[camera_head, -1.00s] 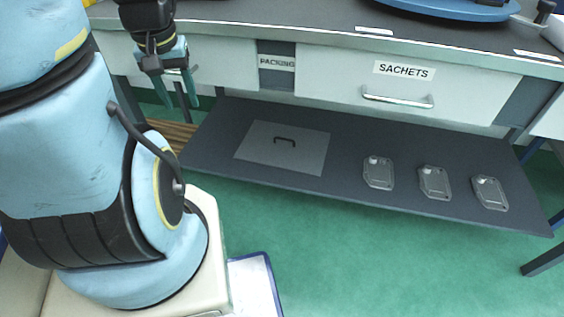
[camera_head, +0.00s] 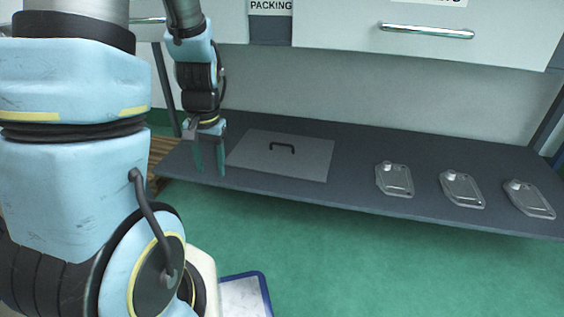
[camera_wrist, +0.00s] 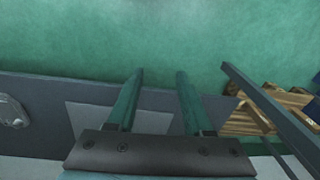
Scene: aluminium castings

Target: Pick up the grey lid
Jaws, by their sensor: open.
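The grey lid (camera_head: 308,156) is a flat square plate with a black handle (camera_head: 282,147) on top. It lies on the left part of the dark lower shelf. My gripper (camera_head: 209,172) points down at the left of the lid, near the shelf's front left edge, apart from the handle. Its two green fingers are spread with nothing between them. In the wrist view my gripper (camera_wrist: 160,75) is open over the shelf edge and green floor, and part of the lid (camera_wrist: 88,117) shows below and behind the fingers.
Several metal castings (camera_head: 394,179) lie in a row on the right of the dark shelf (camera_head: 350,192). White drawers with a metal handle (camera_head: 427,31) hang above it. A wooden pallet (camera_wrist: 250,115) and a dark table leg (camera_wrist: 265,100) are beside the shelf's left end.

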